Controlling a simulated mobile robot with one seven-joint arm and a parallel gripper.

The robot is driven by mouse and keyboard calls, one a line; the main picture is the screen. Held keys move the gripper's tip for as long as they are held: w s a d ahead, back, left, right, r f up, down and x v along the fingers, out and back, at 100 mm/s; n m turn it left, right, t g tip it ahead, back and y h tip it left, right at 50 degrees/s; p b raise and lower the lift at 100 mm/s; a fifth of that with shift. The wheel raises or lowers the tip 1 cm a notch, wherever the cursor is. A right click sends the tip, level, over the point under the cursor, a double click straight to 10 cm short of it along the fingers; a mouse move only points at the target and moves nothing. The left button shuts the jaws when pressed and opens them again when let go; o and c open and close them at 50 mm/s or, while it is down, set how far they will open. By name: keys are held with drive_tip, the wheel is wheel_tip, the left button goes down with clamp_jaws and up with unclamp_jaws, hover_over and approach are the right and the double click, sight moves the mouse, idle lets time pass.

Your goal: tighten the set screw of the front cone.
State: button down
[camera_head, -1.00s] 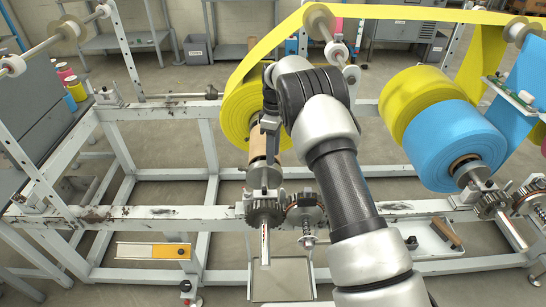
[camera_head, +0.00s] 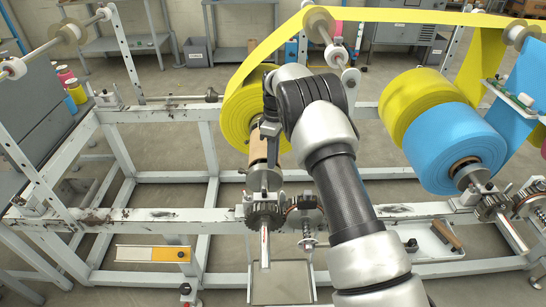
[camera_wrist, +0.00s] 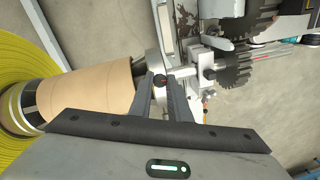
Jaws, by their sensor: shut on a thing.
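The front cone (camera_head: 264,178) is a grey metal piece on the shaft at the near end of the brown cardboard core (camera_head: 259,147) of the yellow roll (camera_head: 238,110). In the wrist view the cone (camera_wrist: 153,62) is a grey collar beside the core (camera_wrist: 98,88). My gripper (camera_wrist: 161,84) is shut on this screw, one dark finger on each side. In the head view my gripper (camera_head: 269,137) stands above the core and cone, and the screw is hidden there.
Dark toothed gears (camera_head: 264,214) sit on the near white frame rail (camera_head: 150,215), just below the cone. A blue roll (camera_head: 455,145) stands to the right. A yellow web (camera_head: 400,14) runs overhead.

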drive_tip(key=shift+r, duration=0.1)
drive_tip(key=shift+w+m+g+p, duration=0.1)
drive_tip(key=shift+m+g+p, duration=0.2)
drive_tip(key=shift+m+p, duration=0.65)
drive_tip(key=m+y, duration=0.1)
drive_tip(key=m, duration=0.2)
drive_tip(key=shift+w+d+g+b, duration=0.1)
drive_tip(key=shift+g+b, duration=0.2)
drive_tip(key=m, duration=0.1)
drive_tip(key=m+b, duration=0.1)
drive_tip(key=m, duration=0.1)
drive_tip(key=shift+f+g+y+b, duration=0.3)
drive_tip(key=shift+g+y, duration=0.1)
drive_tip(key=shift+d+r+m+b, duration=0.1)
drive_tip(key=shift+m+b, duration=0.6)
drive_tip(key=shift+m, duration=0.15)
drive_tip(key=shift+y, duration=0.3)
drive_tip(key=c, duration=1.7)
unclamp_jaws()
drive_tip(key=shift+o, duration=0.2)
drive_tip(key=shift+r, duration=0.2)
